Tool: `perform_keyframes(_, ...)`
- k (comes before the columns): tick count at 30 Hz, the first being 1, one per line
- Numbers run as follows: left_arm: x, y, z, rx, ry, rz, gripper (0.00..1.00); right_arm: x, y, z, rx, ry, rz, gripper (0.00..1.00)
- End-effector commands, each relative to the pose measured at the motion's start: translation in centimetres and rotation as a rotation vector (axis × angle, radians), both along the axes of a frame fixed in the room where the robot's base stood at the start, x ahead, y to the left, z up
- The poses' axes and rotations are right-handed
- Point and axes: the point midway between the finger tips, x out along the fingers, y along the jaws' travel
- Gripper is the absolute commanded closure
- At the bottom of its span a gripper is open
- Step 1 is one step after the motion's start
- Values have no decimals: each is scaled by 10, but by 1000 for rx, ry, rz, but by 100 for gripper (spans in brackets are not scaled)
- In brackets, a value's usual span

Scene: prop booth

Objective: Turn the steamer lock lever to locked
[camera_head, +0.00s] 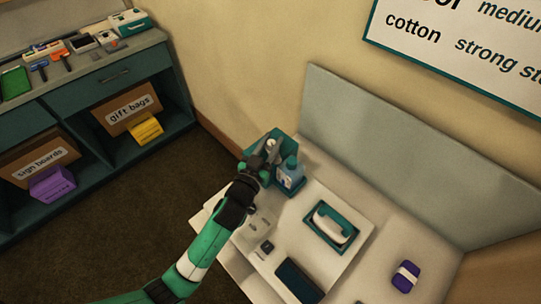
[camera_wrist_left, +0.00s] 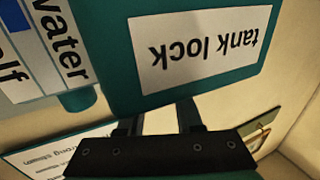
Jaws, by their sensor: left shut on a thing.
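My left gripper (camera_head: 262,163) is at the unit's near left side. In the left wrist view the teal housing (camera_wrist_left: 118,75) fills the top, with an upside-down "tank lock" label (camera_wrist_left: 204,47). My left fingers (camera_wrist_left: 163,117) reach up behind the housing's lower edge, shut on the lock lever. The lever and fingertips are hidden, so its position cannot be told. My right gripper is out of view.
A white-and-teal iron-like tool (camera_head: 335,222) rests on a teal tray right of the bottle. A dark pad (camera_head: 298,281) and a purple banded bundle (camera_head: 405,277) lie nearer. A grey panel (camera_head: 400,155) backs the table. A shelf unit (camera_head: 90,80) stands at left.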

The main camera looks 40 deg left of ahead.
Motion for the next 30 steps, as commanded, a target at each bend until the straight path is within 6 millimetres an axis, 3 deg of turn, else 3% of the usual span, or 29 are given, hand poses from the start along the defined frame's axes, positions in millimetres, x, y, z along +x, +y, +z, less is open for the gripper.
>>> perform_keyframes(1, 1, -2, -14, 0, -4, 19, 100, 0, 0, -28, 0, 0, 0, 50)
perform_keyframes(3, 0, -2, -13, -2, -6, 58, 100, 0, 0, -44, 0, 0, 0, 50)
perform_keyframes(13, -1, -1, -7, -8, -1, 257, 100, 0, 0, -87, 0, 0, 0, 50)
perform_keyframes(16, -1, 0, -1, -12, 5, 311, 100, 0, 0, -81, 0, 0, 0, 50)
perform_keyframes(24, -2, 2, 3, -16, 16, 414, 100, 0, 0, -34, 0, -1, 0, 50)
perform_keyframes(30, -3, 1, -1, -10, 6, 438, 100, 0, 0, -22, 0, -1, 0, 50)
